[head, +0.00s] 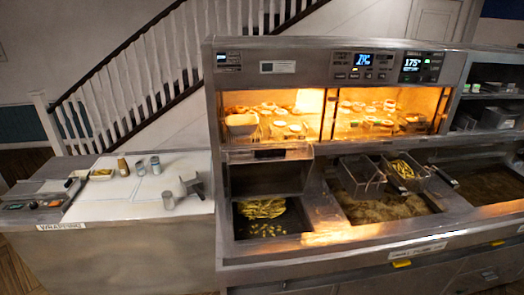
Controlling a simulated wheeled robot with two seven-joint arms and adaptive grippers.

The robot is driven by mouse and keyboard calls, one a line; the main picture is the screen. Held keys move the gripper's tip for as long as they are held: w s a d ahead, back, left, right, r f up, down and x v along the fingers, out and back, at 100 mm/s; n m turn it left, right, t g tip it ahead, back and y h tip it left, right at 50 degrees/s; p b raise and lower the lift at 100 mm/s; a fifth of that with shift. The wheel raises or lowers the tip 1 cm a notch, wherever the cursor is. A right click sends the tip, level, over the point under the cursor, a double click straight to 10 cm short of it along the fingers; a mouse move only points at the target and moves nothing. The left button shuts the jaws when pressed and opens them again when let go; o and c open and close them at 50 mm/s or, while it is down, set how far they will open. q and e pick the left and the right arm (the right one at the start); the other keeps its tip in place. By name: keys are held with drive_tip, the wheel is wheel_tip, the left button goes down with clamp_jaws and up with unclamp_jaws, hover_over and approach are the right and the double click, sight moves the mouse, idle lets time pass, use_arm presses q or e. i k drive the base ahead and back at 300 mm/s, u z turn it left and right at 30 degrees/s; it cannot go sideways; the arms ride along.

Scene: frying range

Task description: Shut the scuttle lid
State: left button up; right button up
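The range's left bay, which looks like the chip scuttle (240,224), is a dark steel well with yellow chips in its bottom. Its top is uncovered and I see down into it. A steel panel (266,153) with a dark strip stands out above the bay, below the heated cabinet; I cannot tell for certain whether it is the scuttle lid. Neither of my grippers is in the head view.
A wrapping counter (120,210) on the left holds several cups and cans and a metal stand (194,185). Right of the bay, two fry baskets (362,176) (405,168) hang over an oil vat (385,210). The lit cabinet (330,112) holds food.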

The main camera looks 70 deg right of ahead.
sight(267, 171)
drive_tip(key=z, duration=0.35)
drive_tip(key=i, duration=1.1)
drive_tip(key=z, duration=1.8)
drive_tip(key=i, duration=0.9)
drive_tip(key=z, duration=0.95)
